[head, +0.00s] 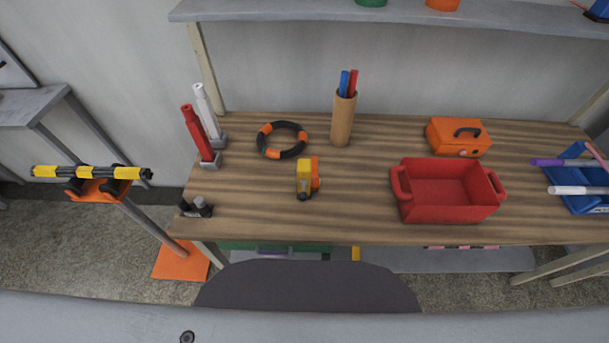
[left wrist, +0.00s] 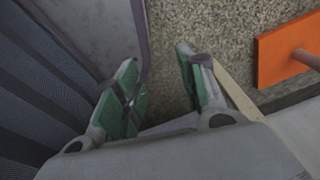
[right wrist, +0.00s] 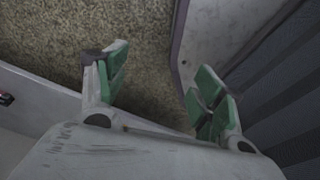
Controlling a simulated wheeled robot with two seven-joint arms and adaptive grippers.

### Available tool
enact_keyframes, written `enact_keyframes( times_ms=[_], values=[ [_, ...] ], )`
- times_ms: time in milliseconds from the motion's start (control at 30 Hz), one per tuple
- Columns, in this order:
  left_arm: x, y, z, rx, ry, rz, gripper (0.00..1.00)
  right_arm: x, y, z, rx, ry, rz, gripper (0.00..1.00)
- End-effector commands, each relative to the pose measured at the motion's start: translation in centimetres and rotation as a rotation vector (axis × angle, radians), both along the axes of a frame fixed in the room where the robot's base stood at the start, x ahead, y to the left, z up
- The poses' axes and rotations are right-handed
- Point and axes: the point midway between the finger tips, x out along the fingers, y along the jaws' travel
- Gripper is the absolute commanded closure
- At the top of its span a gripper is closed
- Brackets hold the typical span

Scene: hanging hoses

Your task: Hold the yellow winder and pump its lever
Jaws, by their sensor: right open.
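The yellow winder (head: 303,181) stands on the wooden table, left of the middle and near the front edge. It has a yellow body, an orange part on its right side that may be its lever, and a dark end at the front. My left gripper (left wrist: 160,90) shows only in the left wrist view, with its green-padded fingers apart and nothing between them. My right gripper (right wrist: 155,88) shows only in the right wrist view, open and empty above the floor. Neither gripper is near the winder, and neither shows in the head view.
A black-and-orange ring (head: 282,140) lies behind the winder. A red bin (head: 447,216) stands to its right, a cardboard tube (head: 342,120) with sticks behind it. An orange case (head: 459,138) is at the back right. A striped bar (head: 92,173) rests on a stand left of the table (head: 370,190).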

Motion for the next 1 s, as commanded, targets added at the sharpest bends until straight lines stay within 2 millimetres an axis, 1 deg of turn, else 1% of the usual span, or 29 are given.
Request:
enact_keyframes(
  times_ms=[33, 100, 800, 1000],
  values=[
    [-0.2, -0.1, 0.7, -0.001, 0.002, 0.0, 0.6, -0.2, 0.1, 0.7, 0.001, 0.002, 0.0, 0.32],
    [-0.6, -0.1, 1.2, -0.001, 0.005, -0.001, 0.6, -0.6, 0.1, 1.2, 0.001, 0.005, 0.001, 0.32],
    [-4.3, -0.6, 5.7, -0.008, 0.039, -0.004, 0.6, -4.3, 0.5, 5.7, 0.007, 0.038, 0.004, 0.32],
    [-5.0, -0.6, 6.4, -0.008, 0.044, -0.005, 0.6, -5.0, 0.6, 6.4, 0.008, 0.044, 0.005, 0.32]
  ],
)
